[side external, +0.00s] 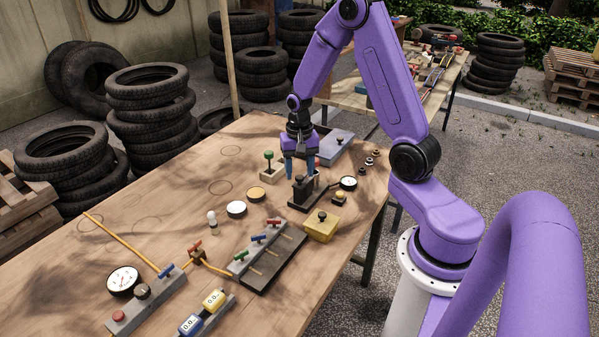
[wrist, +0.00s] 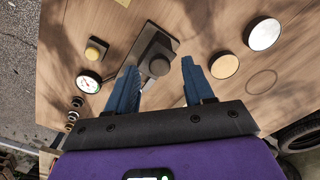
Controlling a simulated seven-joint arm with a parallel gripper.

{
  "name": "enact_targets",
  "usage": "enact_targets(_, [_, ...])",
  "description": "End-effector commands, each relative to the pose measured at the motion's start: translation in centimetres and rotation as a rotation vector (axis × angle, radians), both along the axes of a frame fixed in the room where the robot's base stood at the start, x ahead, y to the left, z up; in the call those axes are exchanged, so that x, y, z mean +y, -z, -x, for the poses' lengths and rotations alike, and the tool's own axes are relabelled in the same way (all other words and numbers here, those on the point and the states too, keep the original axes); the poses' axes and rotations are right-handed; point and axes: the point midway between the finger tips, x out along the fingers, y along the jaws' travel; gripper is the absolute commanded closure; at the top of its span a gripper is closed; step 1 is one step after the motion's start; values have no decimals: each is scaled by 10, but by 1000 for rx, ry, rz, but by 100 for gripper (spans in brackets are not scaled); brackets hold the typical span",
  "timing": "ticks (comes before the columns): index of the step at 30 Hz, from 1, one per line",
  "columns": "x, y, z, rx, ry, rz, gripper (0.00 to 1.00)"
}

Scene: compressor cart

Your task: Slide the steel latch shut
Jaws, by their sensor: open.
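The latch appears to be a dark block with a round knob (side external: 299,180) on a long dark base (side external: 301,205), near the right side of the wooden table. In the wrist view the dark knob (wrist: 159,66) sits near one end of its slim dark base (wrist: 153,45). My gripper (side external: 301,178) points down at the latch, with its blue fingers apart. In the wrist view my gripper (wrist: 158,66) has one finger on each side of the knob, with gaps visible. I cannot tell whether either finger touches it. Nothing is held.
A small gauge (side external: 348,183) and yellow button (side external: 339,196) sit close to the right. A yellow box (side external: 321,226) stands in front. Flat discs (side external: 236,208) lie left. The table's far left is mostly clear.

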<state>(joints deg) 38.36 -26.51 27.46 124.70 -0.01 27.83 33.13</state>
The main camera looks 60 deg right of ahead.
Motion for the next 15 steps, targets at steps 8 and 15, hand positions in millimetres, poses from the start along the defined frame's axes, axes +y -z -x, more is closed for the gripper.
enact_targets(8, [0, 12, 0, 0, 0, 0, 48])
enact_targets(15, [0, 12, 0, 0, 0, 0, 54])
